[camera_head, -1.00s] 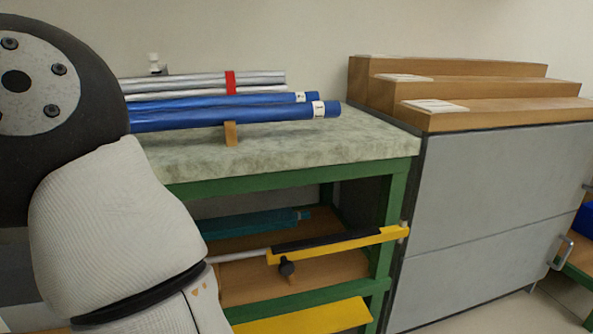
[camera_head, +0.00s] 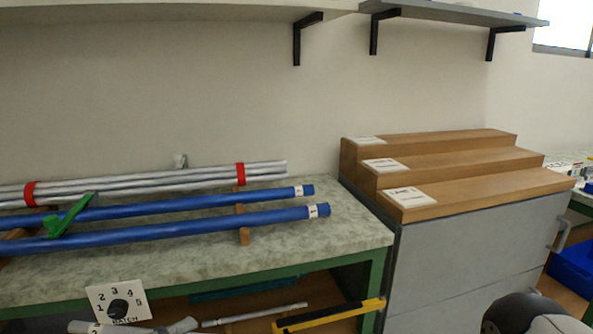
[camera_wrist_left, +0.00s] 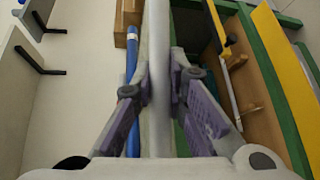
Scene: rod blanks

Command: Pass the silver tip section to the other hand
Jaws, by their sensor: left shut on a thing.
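In the left wrist view my left gripper (camera_wrist_left: 160,90) is shut on a silver rod (camera_wrist_left: 158,45). The rod runs from the top edge down between the purple-grey pads, and its far end is out of frame. I take it to be the silver tip section. My right gripper is in neither current view; a rounded dark and white part of my arm (camera_head: 530,314) shows at the bottom right of the head view.
On the green-framed bench (camera_head: 345,235) lie silver rods (camera_head: 140,186) with red bands, blue rods (camera_head: 170,232) and a green clip (camera_head: 72,215). A numbered batch card (camera_head: 117,301) hangs in front. A stepped wooden stand (camera_head: 450,185) tops the grey cabinet (camera_head: 460,250).

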